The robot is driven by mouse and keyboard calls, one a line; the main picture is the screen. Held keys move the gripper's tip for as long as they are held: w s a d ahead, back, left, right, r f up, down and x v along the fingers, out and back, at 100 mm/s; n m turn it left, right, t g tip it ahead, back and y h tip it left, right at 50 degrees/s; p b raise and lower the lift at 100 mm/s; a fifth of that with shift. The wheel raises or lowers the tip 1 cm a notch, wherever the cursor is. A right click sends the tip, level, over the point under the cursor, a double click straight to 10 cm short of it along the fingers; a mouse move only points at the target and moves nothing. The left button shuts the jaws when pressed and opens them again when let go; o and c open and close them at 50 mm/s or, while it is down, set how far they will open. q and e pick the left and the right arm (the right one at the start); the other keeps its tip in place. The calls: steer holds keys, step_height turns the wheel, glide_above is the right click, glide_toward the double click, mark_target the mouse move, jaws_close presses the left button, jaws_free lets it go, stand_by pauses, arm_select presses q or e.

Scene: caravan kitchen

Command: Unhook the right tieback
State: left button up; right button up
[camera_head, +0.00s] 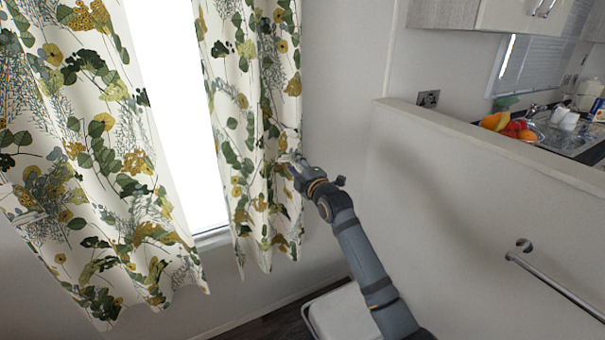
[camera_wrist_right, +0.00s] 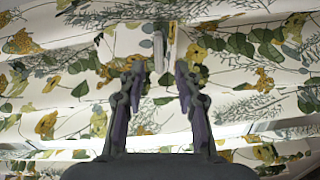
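The right curtain (camera_head: 262,110), white with green and yellow leaves and flowers, hangs at the right side of the bright window. My right gripper (camera_head: 287,160) is at this curtain's right part, about halfway down. In the right wrist view the right gripper (camera_wrist_right: 159,78) is open, with its two fingers apart and pointing at the patterned cloth. A small pale grey upright piece (camera_wrist_right: 158,48) shows just beyond the gap between the fingertips. It may be part of the right tieback, but I cannot tell. Nothing is visibly held. My left gripper is not in view.
The left curtain (camera_head: 95,150) hangs left of the window (camera_head: 178,110), with a small pale piece (camera_head: 25,217) at its left. A white partition (camera_head: 470,220) with a metal rail (camera_head: 555,287) stands right. Fruit (camera_head: 507,124) and a sink lie behind it. A white box-like thing (camera_head: 342,317) is below.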

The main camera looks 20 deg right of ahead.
steer(key=s, duration=0.8)
steer(key=shift+s+d, duration=0.15)
steer(key=shift+s, duration=0.2)
steer(key=s+d+f+m+g+h+p, duration=0.1)
steer(key=d+f+m+g, duration=0.15)
steer(key=f, duration=0.95)
steer(key=d+f+m+g+h+p, duration=0.1)
steer(key=d+f+m+g, duration=0.15)
steer(key=f, duration=0.95)
steer(key=s+d+f+m+g+p, duration=0.1)
steer(key=s+f+m+g, duration=0.1)
steer(key=s+f, duration=0.6)
steer(key=s+f+m+g+p, duration=0.1)
steer(key=s+f+m+g, duration=0.2)
steer(key=f, duration=0.8)
steer(key=s+a+f+m+g+p, duration=0.1)
steer(key=s+f+m, duration=0.1)
steer(key=s+f, duration=0.6)
steer(key=s+a+f+m+g, duration=0.1)
steer(key=s+f+g, duration=0.1)
steer(key=s+f, duration=0.6)
steer(key=s+a+f+m+g, duration=0.1)
steer(key=s+a+f+g, duration=0.1)
steer(key=s, duration=1)
steer(key=s+a+f+m+g+p, duration=0.1)
steer(key=s+a+f+m, duration=0.1)
steer(key=s, duration=1.1)
steer(key=shift+a+f+g+y+p, duration=0.3)
steer(key=shift+a+f+g, duration=0.1)
steer(key=shift+a, duration=0.1)
